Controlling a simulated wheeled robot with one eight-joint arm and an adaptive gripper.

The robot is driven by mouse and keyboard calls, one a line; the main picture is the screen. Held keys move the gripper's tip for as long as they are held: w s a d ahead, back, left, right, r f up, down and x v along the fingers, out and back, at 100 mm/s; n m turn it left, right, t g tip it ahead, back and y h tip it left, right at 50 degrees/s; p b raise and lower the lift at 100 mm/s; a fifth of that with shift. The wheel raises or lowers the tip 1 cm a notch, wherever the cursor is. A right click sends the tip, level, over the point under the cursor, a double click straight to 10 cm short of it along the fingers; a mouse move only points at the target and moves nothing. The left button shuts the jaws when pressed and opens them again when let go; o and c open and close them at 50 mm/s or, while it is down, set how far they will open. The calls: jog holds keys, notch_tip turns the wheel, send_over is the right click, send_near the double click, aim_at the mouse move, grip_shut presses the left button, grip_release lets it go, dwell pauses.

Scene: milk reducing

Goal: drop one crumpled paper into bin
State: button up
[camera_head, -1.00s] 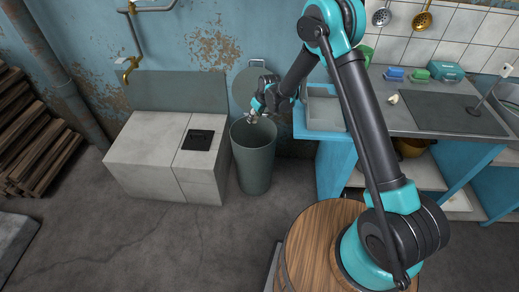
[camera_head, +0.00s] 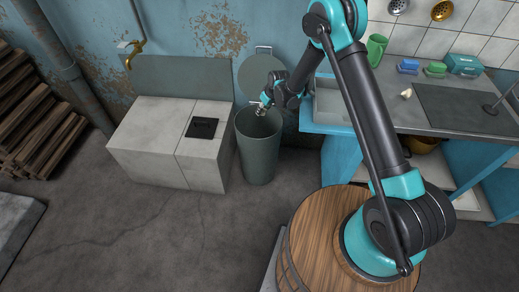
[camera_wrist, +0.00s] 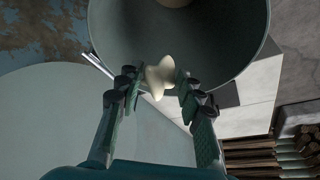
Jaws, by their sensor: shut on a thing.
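My gripper (camera_wrist: 158,85) is shut on a crumpled paper (camera_wrist: 159,74), a small cream-coloured lump pinched between its two fingertips. In the head view, my gripper (camera_head: 261,109) is at the mouth of the tall grey-green bin (camera_head: 258,156). The wrist view looks into the round bin (camera_wrist: 235,30), with the held paper in front of its opening. A pale thing shows deep in the bin at the top edge of that view; I cannot tell what it is. Another crumpled paper (camera_head: 406,93) lies on the counter.
A round lid (camera_head: 262,76) leans on the wall behind the bin. A pale block bench (camera_head: 155,145) stands left of the bin, a blue counter (camera_head: 340,160) right of it. My arm crosses in front of the counter. The floor (camera_head: 150,230) in front is clear.

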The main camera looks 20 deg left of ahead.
jog(key=o, duration=0.8)
jog(key=v, duration=1.2)
jog(key=shift+s+f, duration=0.1)
jog(key=shift+s, duration=0.1)
